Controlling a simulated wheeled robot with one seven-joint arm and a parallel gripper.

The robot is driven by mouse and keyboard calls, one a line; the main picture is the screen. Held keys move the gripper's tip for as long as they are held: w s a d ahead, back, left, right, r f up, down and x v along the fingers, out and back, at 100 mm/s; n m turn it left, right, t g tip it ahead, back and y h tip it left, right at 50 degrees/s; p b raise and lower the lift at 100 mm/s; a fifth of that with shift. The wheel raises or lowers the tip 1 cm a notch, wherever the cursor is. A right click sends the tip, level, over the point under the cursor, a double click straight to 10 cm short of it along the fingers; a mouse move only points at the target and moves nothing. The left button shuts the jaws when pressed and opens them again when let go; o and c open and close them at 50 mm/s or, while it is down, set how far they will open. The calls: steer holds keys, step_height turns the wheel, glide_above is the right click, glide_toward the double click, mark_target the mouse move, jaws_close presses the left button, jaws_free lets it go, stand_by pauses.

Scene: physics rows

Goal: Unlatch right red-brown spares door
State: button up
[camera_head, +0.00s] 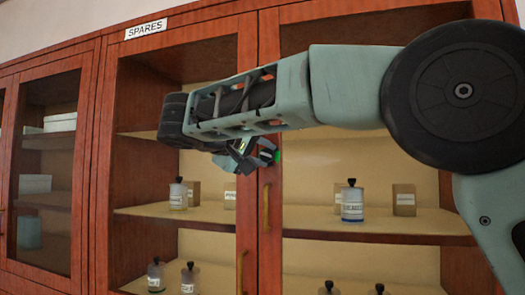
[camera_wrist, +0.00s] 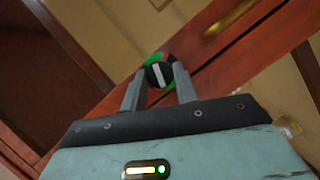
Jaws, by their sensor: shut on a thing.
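The red-brown spares cabinet has a right glass door (camera_head: 271,245) with a brass handle (camera_head: 266,208). A round black latch knob (camera_wrist: 159,74) with a white bar and a partly visible green ring sits on the door frame in the wrist view. My gripper (camera_wrist: 160,78) is shut on this knob, one finger on each side. The white bar stands nearly upright between the fingers in that picture. In the head view my gripper (camera_head: 263,153) is at the door's left frame, above the handle; a bit of green shows beside it, and the knob is mostly hidden.
A SPARES sign (camera_head: 146,30) marks the cabinet top. The left door has its own brass handle (camera_head: 240,272). Labelled bottles, such as a white one (camera_head: 352,204), and boxes stand on shelves behind the glass. Another glazed door (camera_head: 46,170) is at far left.

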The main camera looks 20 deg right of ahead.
steer(key=shift+f+n+h, duration=0.1)
steer(key=shift+n+h, duration=0.6)
steer(key=shift+n, duration=0.9)
steer(key=o, duration=1)
steer(key=shift+c, duration=0.2)
steer(key=shift+a, duration=0.1)
steer(key=f+b+v, duration=0.1)
steer(key=b+v, duration=0.1)
steer(key=v, duration=1.5)
steer(key=shift+s+r, duration=0.15)
steer(key=shift+r, duration=0.1)
steer(key=shift+a, duration=0.15)
